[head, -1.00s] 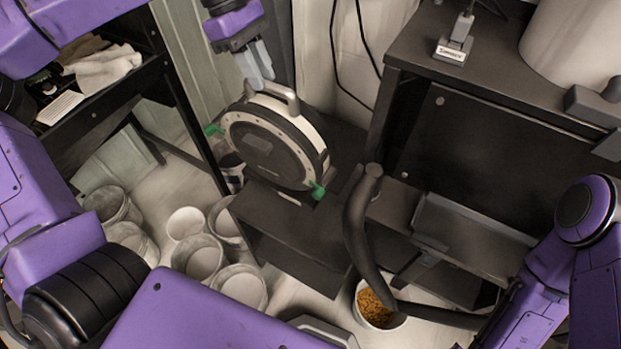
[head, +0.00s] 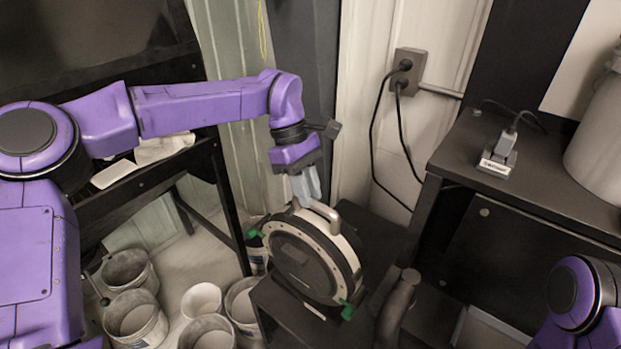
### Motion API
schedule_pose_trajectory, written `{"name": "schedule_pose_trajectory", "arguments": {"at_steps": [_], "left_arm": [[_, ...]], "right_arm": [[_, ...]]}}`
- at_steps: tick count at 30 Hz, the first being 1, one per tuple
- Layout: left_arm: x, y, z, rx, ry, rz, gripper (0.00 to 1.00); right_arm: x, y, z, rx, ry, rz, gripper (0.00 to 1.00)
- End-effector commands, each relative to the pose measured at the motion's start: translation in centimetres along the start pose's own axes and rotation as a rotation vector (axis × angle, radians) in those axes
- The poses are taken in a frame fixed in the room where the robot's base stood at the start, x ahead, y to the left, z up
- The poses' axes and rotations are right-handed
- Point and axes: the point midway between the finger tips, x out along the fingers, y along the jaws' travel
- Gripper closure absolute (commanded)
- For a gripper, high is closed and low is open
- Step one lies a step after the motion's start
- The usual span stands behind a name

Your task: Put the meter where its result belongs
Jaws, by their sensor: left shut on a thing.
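The seed meter (head: 300,262) is a round black disc with a pale rim, a grey top handle (head: 322,211) and green tabs at two sides. It stands upright, slightly tilted, on a low black stand (head: 275,305). My left gripper (head: 308,190) reaches down from above and is shut on the handle at the meter's top. The fingertips overlap the handle, so the exact contact is hidden. My right gripper is out of the picture; only part of my right arm shows at the lower right.
Several whitish buckets (head: 137,318) stand on the floor at lower left. A black shelf with a cloth (head: 163,148) is at left. A black bench (head: 450,150) at right bears a small labelled device (head: 497,162) and a large pale container (head: 600,150). Cables hang from a wall outlet (head: 408,72).

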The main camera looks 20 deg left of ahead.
Motion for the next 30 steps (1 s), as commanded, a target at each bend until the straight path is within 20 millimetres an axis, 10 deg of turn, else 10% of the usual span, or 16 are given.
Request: {"name": "schedule_pose_trajectory", "arguments": {"at_steps": [24, 25, 27, 30], "left_arm": [[4.0, 0.4, -1.6, 0.002, -0.005, 0.007, 1.00], [4.4, 0.3, -1.8, 0.000, -0.001, 0.000, 0.73], [4.4, 0.3, -1.8, 0.000, -0.001, 0.000, 0.54], [4.4, 0.3, -1.8, 0.000, -0.001, 0.000, 0.54]], "right_arm": [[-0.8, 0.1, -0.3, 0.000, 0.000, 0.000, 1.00], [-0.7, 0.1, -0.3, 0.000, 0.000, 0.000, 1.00], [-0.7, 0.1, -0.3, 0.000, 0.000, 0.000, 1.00], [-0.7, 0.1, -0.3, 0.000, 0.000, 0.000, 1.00]]}}
